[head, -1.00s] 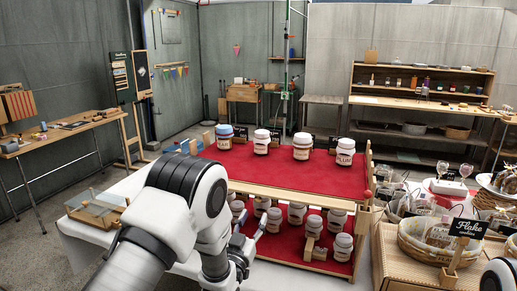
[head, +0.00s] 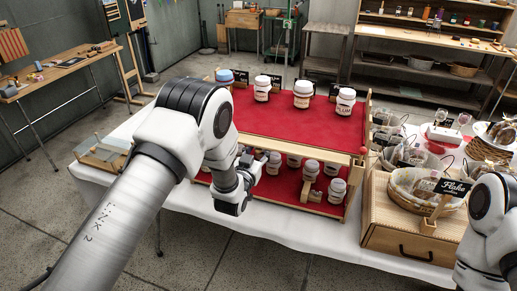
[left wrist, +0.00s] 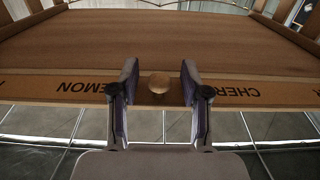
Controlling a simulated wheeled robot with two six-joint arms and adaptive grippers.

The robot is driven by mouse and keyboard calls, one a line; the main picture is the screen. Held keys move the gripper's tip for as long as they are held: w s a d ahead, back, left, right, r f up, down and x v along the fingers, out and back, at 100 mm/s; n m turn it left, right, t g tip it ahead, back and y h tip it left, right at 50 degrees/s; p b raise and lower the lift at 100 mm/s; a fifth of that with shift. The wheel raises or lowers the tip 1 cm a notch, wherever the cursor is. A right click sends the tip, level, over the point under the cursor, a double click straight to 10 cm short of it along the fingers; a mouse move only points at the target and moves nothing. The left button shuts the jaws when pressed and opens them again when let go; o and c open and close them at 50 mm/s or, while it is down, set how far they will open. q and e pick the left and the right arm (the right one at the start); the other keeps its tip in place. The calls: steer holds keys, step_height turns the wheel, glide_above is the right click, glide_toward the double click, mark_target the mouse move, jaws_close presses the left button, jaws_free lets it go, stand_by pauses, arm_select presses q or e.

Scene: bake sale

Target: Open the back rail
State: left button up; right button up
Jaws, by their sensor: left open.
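In the left wrist view, a wooden rail (left wrist: 60,87) carries the upside-down words LEMON and CHER. A round wooden knob (left wrist: 159,83) sits on it, near mid-picture. My left gripper (left wrist: 159,90) is open, with one finger on each side of the knob; I see gaps between fingers and knob. In the head view, my left gripper (head: 238,196) is low at the left front of the two-level jar stand (head: 290,135), its fingertips hard to make out. The head view does not clearly show the knob or lettered rail. My right gripper is out of view.
White-lidded jars (head: 345,101) stand on the red upper shelf, and more stand on the lower one. A glass-lidded box (head: 103,155) is at the left on the white-covered table (head: 300,238). A basket (head: 412,190) and a wooden drawer chest (head: 400,240) are at the right.

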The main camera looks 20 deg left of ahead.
arm_select(q)
jaws_close()
steer(key=shift+s+r+g+p, duration=0.1)
steer(key=shift+r+g+p, duration=0.3)
steer(key=shift+r+p, duration=0.15)
steer(key=shift+g+p, duration=0.3)
steer(key=shift+g, duration=0.1)
steer(key=shift+s, duration=0.1)
steer(key=shift+f, duration=0.15)
jaws_free()
steer(key=shift+g, duration=0.3)
steer(key=s+r, duration=0.2)
steer(key=s, duration=0.9)
steer(key=shift+s+a, duration=0.2)
steer(key=shift+s, duration=0.15)
